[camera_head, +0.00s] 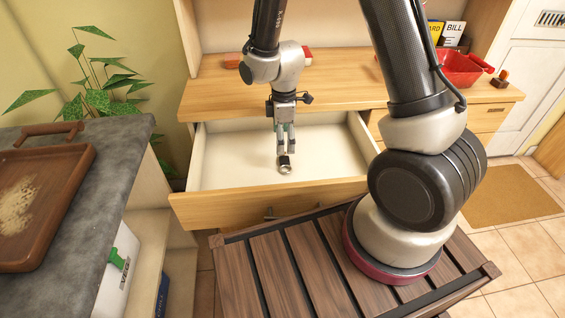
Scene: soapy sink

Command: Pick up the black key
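My gripper (285,151) points down inside an open wooden drawer (220,162) with a pale interior. A small dark object with a lighter, ring-like part (285,168) is right at the fingertips. It may be the black key, but it is too small to tell for sure. The two fingers are close together with a narrow gap between them. I cannot tell whether they are shut on the object or only around or above it. The rest of the drawer floor looks empty.
The drawer front (270,204) and side walls surround my gripper. The desk top (225,92) is above and behind it, with a red container (459,71) at right. At left, a grey counter (75,240) carries a brown tray (62,205); a plant (98,100) stands behind.

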